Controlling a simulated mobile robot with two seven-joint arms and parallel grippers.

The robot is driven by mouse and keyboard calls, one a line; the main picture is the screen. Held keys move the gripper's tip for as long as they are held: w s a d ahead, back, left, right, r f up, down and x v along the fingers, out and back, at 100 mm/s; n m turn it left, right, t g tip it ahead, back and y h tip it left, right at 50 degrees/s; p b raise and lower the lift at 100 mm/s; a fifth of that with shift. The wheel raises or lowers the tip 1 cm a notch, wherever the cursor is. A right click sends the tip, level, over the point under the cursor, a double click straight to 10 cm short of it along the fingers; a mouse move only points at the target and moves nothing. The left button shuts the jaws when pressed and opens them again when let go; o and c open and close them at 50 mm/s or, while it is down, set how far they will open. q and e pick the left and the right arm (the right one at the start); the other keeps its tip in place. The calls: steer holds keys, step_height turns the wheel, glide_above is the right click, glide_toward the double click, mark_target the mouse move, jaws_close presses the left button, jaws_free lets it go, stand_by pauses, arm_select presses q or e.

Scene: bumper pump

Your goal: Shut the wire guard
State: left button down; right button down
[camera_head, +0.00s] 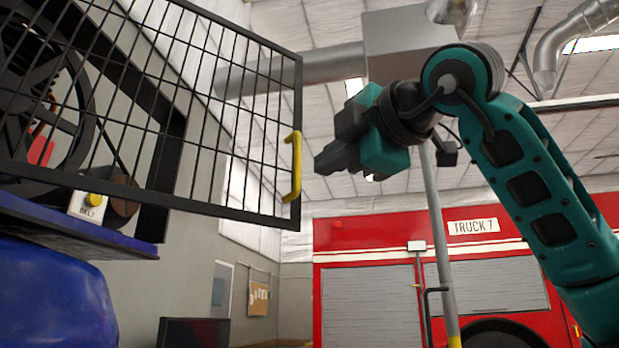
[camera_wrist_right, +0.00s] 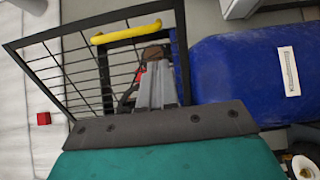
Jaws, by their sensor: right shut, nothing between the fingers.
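The wire guard (camera_head: 298,100) is a black mesh panel at upper left in the head view, standing swung out from the dark pump housing (camera_head: 172,150). Its yellow handle (camera_head: 293,166) is on the free edge. The guard (camera_wrist_right: 62,65) and handle (camera_wrist_right: 125,33) also show in the right wrist view. My right gripper (camera_head: 322,160) is shut and empty. In the head view it appears just right of the handle, with a visible gap; its fingers (camera_wrist_right: 157,85) point toward the guard in the wrist view. My left gripper is not in view.
Behind the mesh are a large dark wheel (camera_head: 85,100) and a box marked BELT (camera_head: 88,207) with a yellow button. A blue rounded body (camera_head: 55,295) sits below. A grey pole (camera_head: 440,230) and a red truck (camera_head: 385,240) stand behind my right arm.

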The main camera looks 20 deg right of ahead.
mark_target(272, 197)
steer(key=p+x, duration=0.2)
steer(key=x, duration=1.1)
steer(key=shift+w+a, duration=0.1)
steer(key=shift+w+p, duration=0.1)
steer(key=shift+p, duration=0.25)
